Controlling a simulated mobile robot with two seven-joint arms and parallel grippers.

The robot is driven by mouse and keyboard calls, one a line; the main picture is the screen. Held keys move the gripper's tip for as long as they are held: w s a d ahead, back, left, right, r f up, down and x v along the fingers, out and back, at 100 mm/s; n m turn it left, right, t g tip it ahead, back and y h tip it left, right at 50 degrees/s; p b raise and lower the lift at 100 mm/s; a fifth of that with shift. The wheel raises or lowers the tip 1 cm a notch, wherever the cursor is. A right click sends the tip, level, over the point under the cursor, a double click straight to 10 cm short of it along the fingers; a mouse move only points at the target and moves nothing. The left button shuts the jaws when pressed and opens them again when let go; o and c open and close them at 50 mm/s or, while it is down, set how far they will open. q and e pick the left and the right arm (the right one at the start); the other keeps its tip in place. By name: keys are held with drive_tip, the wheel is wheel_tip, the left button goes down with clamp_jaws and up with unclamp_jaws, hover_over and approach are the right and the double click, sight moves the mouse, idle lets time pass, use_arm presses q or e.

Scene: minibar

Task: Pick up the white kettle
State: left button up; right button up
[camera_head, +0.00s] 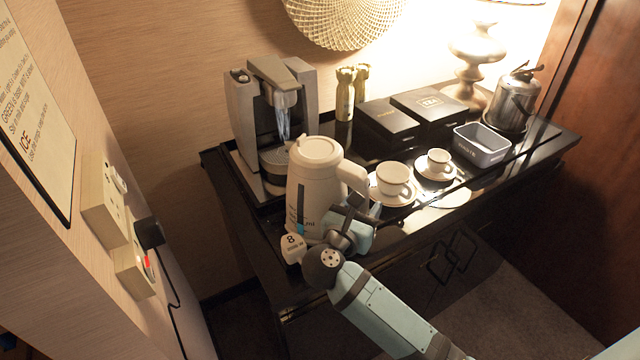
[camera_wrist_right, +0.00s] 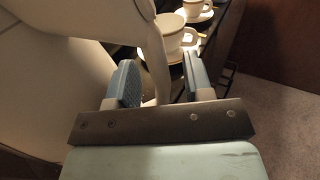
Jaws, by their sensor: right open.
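The white kettle (camera_head: 312,185) stands upright at the near left of the black counter, in front of the coffee machine. Its handle (camera_head: 352,178) is on its right side. My right gripper (camera_head: 352,218) is at the lower part of the handle. In the right wrist view the gripper (camera_wrist_right: 160,72) is open, with the handle (camera_wrist_right: 155,50) between its two blue-grey finger pads. The kettle body (camera_wrist_right: 55,60) fills the left of that view. My left gripper is not in view.
Two white cups (camera_head: 393,178) (camera_head: 438,160) on saucers stand close right of the kettle. A coffee machine (camera_head: 270,110) stands behind it. Black boxes (camera_head: 388,120), a grey tray (camera_head: 482,143) and a metal kettle (camera_head: 514,100) are farther right. A wall with sockets (camera_head: 103,200) is at left.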

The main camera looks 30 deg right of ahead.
drive_tip(key=shift+w+d+f, duration=0.1)
drive_tip(key=shift+w+d, duration=0.15)
drive_tip(key=shift+d, duration=0.05)
drive_tip(key=shift+s+a, duration=0.1)
drive_tip(key=shift+s, duration=0.05)
drive_tip(key=shift+s+a+r, duration=0.1)
drive_tip(key=shift+r, duration=0.1)
drive_tip(key=shift+c, duration=1.3)
clamp_jaws()
